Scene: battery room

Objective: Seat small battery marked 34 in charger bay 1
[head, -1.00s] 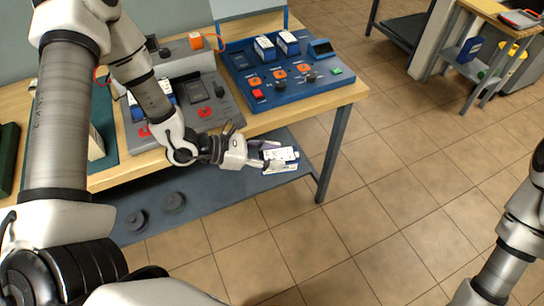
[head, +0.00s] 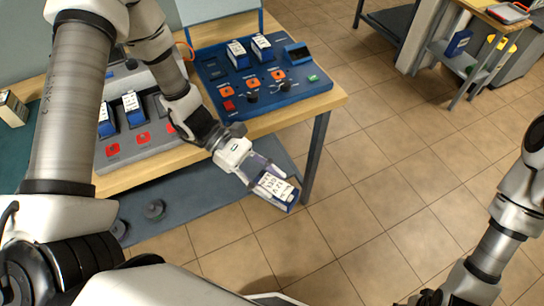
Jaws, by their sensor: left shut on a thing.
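My left gripper (head: 256,171) is shut on a blue battery (head: 290,196) with a white printed label. It holds the battery tilted, in front of the bench's front edge and above the floor. The label is too small to read surely, so I cannot confirm a 34. A blue charger panel (head: 291,97) stands on the bench, with two small batteries (head: 237,51) upright in it and orange and red parts on its face. A grey unit (head: 150,147) left of it holds two more blue batteries (head: 133,109). Bay numbers are not legible. My right gripper's fingers are out of the picture.
The wooden bench (head: 328,99) has a grey lower shelf (head: 200,205) with dark round objects (head: 154,209). A beige box (head: 13,108) stands at far left. A second bench (head: 490,12) is at the back right. The tiled floor between is clear.

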